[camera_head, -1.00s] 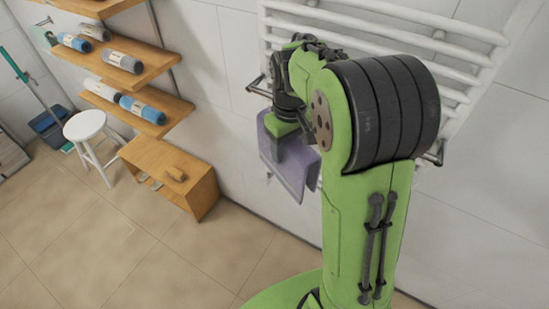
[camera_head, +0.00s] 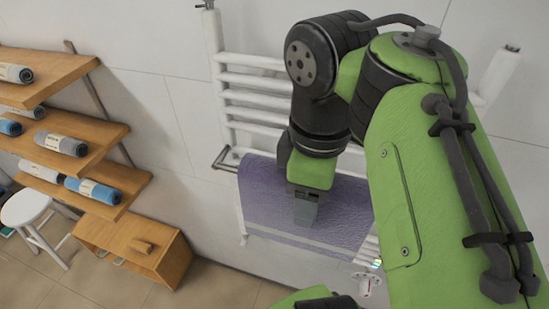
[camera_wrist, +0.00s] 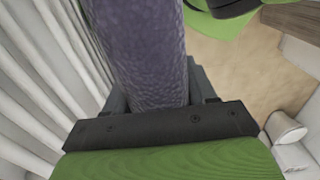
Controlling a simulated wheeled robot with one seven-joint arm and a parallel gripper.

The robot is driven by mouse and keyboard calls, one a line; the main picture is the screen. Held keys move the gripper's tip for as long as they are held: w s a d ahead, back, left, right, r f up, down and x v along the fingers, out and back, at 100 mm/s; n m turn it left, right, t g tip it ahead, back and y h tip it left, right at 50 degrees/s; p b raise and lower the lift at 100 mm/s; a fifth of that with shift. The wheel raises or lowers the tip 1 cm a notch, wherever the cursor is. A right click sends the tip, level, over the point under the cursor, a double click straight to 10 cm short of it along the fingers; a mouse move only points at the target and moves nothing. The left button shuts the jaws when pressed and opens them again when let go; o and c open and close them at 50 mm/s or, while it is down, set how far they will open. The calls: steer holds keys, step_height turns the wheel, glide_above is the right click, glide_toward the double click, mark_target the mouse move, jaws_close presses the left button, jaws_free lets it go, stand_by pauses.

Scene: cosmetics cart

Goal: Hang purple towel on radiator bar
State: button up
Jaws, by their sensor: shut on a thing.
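The purple towel (camera_head: 265,200) spreads out in front of the white radiator (camera_head: 250,97) in the head view, with a paler stripe near its lower edge. My gripper (camera_head: 307,220) is shut on the towel, near its middle. The wrist view shows the towel (camera_wrist: 145,55) running between the fingers. The radiator bar (camera_head: 222,160) shows its dark left end just beside the towel's upper left edge. The rest of the bar is hidden by the towel and my arm, so I cannot tell whether the towel rests on it.
Wooden shelves (camera_head: 70,125) with rolled towels are on the wall at left. A wooden box-like bench (camera_head: 140,245) and a white stool (camera_head: 30,212) stand below them. Radiator tubes (camera_wrist: 50,70) run close along the left side in the wrist view. Tiled floor is clear at lower left.

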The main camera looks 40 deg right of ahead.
steer(key=w+d, duration=0.8)
steer(key=d, duration=0.3)
step_height(320, 180, down, 18)
steer(key=b, duration=1.8)
steer(key=shift+d+f, duration=0.15)
steer(key=shift+f, duration=0.1)
steer(key=o, duration=1.2)
steer(key=shift+r, duration=0.1)
